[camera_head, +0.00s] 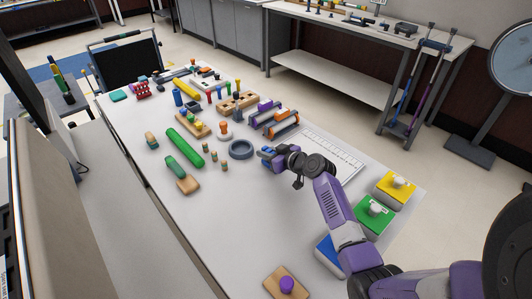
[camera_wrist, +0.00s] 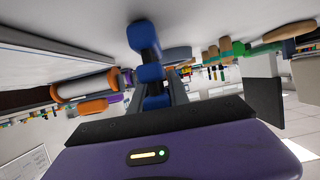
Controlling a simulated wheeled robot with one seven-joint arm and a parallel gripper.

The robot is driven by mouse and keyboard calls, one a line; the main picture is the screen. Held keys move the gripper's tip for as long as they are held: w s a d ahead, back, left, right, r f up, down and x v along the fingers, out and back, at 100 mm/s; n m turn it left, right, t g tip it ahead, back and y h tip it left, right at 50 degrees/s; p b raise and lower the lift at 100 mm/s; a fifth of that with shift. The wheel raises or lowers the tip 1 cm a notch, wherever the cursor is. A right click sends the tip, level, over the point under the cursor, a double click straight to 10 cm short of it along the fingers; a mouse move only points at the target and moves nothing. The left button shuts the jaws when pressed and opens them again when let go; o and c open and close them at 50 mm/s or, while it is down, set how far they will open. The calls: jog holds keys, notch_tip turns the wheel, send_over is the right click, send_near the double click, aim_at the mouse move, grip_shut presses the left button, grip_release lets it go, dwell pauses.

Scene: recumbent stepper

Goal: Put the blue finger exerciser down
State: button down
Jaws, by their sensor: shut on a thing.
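My gripper (camera_head: 277,156) is shut on the blue finger exerciser (camera_head: 266,151), near the middle of the white table (camera_head: 235,200). In the wrist view the blue exerciser (camera_wrist: 144,36) sticks out beyond the dark fingers of my gripper (camera_wrist: 153,90), with several blue blocks showing along it. In the head view most of the exerciser is small and partly hidden by the gripper. The exerciser is close to the tabletop; I cannot tell whether it touches it.
A dark grey ring (camera_head: 241,149) lies just left of the gripper. Orange-and-grey rollers (camera_head: 280,126) stand behind it, and a white printed board (camera_head: 335,155) lies to the right. A green roll (camera_head: 185,147) is farther left. The near-left tabletop is clear.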

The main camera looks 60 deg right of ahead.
jog(key=shift+f, duration=0.2)
jog(key=c, duration=1.3)
grip_release()
jog(key=shift+r, duration=0.1)
jog(key=shift+o, duration=0.2)
jog(key=shift+r, duration=0.1)
jog(key=shift+r, duration=0.2)
jog(key=b+v, duration=0.1)
jog(key=v, duration=1.1)
jog(key=shift+d, duration=0.1)
